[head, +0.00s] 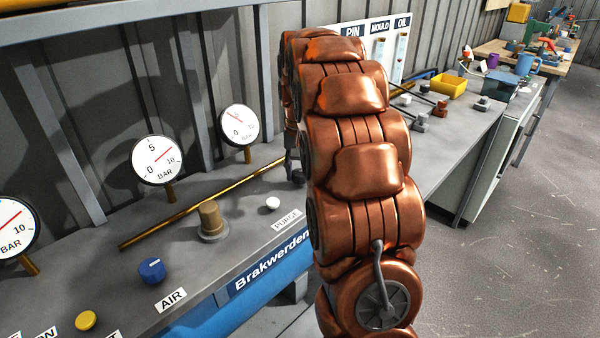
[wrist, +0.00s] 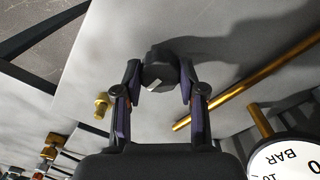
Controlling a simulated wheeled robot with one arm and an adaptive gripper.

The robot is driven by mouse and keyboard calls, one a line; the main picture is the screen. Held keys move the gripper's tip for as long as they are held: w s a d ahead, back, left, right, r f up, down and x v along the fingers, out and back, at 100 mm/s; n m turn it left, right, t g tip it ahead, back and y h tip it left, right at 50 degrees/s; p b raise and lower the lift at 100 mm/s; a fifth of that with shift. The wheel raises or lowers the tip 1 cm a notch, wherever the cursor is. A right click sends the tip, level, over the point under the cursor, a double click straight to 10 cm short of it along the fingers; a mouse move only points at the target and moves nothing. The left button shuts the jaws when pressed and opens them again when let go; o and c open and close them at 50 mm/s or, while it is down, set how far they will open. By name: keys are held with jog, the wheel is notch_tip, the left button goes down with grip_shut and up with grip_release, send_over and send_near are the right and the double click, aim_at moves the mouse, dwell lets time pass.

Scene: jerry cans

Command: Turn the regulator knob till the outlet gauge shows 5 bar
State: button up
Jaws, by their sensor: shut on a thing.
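In the wrist view the regulator knob (wrist: 158,72) is dark, with a light mark on its face. My gripper (wrist: 161,82) is shut on it, one finger on each side. In the head view my copper arm hides the knob and nearly all of the gripper. A white gauge (head: 238,125) with a red needle stands just left of the arm, its reading too small to tell. Another gauge (head: 157,161) marked BAR has its needle up and right, past 5. Part of a BAR gauge (wrist: 289,160) shows in the wrist view, with no needle visible. Which is the outlet gauge is unclear.
A brass pipe (head: 200,205) runs along the grey bench. A brown cylinder (head: 211,217), white button (head: 272,203), blue knob (head: 152,271) and yellow knob (head: 86,320) stand left of my arm. A yellow bin (head: 450,86) lies beyond it. Floor at right is clear.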

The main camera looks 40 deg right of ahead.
aim_at(299, 172)
jog(key=m, duration=0.4)
jog(key=shift+m, duration=2)
jog(key=o, duration=1.1)
jog(key=shift+o, duration=0.2)
jog(key=shift+r, duration=0.15)
notch_tip(299, 172, up, 12)
